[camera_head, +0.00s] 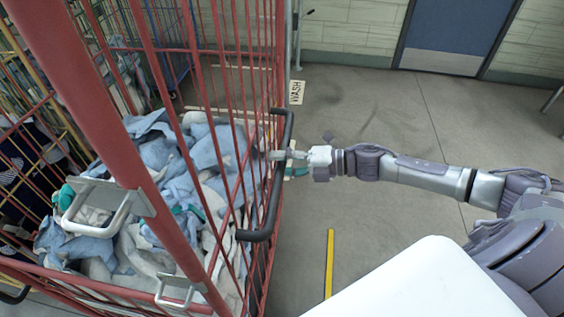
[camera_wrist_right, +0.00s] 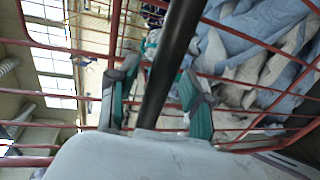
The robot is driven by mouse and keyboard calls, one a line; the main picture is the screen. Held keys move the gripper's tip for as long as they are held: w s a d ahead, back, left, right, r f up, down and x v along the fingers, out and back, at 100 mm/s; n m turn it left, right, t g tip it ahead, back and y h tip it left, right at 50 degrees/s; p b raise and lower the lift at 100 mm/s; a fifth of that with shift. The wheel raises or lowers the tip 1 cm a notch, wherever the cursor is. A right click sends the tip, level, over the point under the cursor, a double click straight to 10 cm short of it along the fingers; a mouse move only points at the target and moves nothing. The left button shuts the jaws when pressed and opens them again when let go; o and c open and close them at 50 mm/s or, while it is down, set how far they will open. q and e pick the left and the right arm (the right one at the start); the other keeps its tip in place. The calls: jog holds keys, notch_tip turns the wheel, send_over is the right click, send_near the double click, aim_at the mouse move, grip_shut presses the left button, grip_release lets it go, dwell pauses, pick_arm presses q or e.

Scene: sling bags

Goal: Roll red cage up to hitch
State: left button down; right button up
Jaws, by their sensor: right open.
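The red cage (camera_head: 215,150) fills the left of the head view, a tall barred cart loaded with blue, white and teal cloth (camera_head: 165,175). A black handle bar (camera_head: 276,190) stands out from its right side. My right gripper (camera_head: 278,158) reaches in from the right at the handle. In the right wrist view its teal-padded fingers (camera_wrist_right: 155,95) are open, one on each side of the black bar (camera_wrist_right: 170,60), with gaps visible. I cannot make out the hitch in either view. My left gripper is not in view.
Another yellow-barred cage (camera_head: 35,80) stands at the far left. A "WASH" sign (camera_head: 297,92) is near a grey post behind the red cage. A yellow floor strip (camera_head: 329,262) lies right of the cage. Grey floor (camera_head: 385,115) is open toward the blue door (camera_head: 455,30).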

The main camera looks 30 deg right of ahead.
aim_at(256, 160)
grip_shut()
jog(key=shift+w+a+r, duration=0.25)
jog(key=shift+w+a, duration=0.3)
jog(key=shift+a, duration=0.35)
jog(key=r+p+x, duration=0.1)
jog(key=x, duration=0.6)
jog(key=shift+w+a, duration=0.15)
jog(key=shift+w, duration=0.05)
jog(key=shift+c, duration=2.1)
grip_release()
jog(key=o, duration=0.4)
jog(key=shift+s, duration=0.2)
jog(key=shift+d, duration=0.25)
